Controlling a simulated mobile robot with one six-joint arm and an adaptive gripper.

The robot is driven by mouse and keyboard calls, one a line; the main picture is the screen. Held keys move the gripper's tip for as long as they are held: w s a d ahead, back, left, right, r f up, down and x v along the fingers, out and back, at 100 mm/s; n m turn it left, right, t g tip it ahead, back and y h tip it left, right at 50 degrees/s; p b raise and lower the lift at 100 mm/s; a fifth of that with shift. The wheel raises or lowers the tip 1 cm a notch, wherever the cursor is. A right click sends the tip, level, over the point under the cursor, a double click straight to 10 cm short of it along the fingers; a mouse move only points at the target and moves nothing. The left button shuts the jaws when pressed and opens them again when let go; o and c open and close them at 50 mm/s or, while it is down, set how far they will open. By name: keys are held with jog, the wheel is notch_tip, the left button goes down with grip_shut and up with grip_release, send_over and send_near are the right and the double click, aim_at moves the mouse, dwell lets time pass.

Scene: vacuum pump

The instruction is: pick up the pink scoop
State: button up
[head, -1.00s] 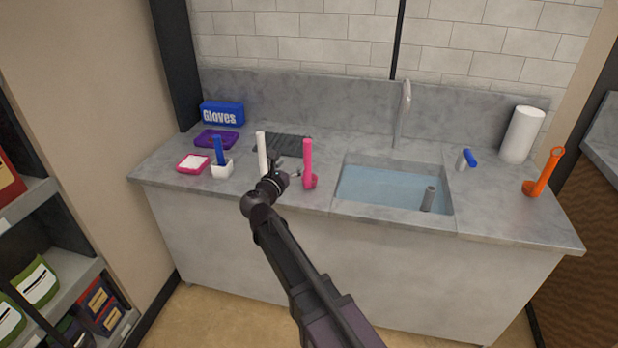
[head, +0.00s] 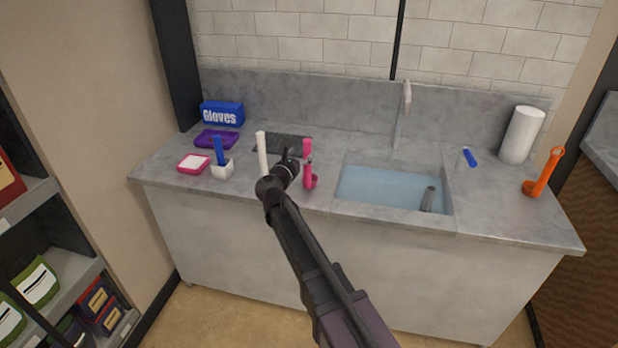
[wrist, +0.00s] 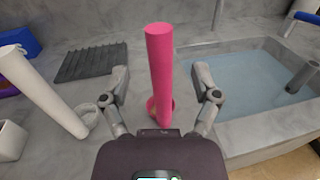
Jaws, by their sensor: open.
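The pink scoop (head: 307,165) stands on the counter just left of the sink, its handle upright and its cup at the bottom. In the wrist view the pink scoop (wrist: 160,65) rises between the two fingers of my gripper (wrist: 164,95). The fingers are open, one to each side, with a gap between each finger and the handle. In the head view my gripper (head: 296,164) is just left of the scoop, and a finger partly covers the handle.
A white scoop (head: 262,150) stands close on the left, with a dark ribbed mat (head: 283,143) behind. The water-filled sink (head: 395,187) is on the right.

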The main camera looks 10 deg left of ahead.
aim_at(305, 148)
jog(key=shift+w+d+r, duration=0.1)
jog(key=shift+w+d, duration=0.15)
jog(key=shift+w, duration=1)
jog(key=shift+w+d, duration=0.2)
jog(key=shift+w, duration=1)
grip_shut()
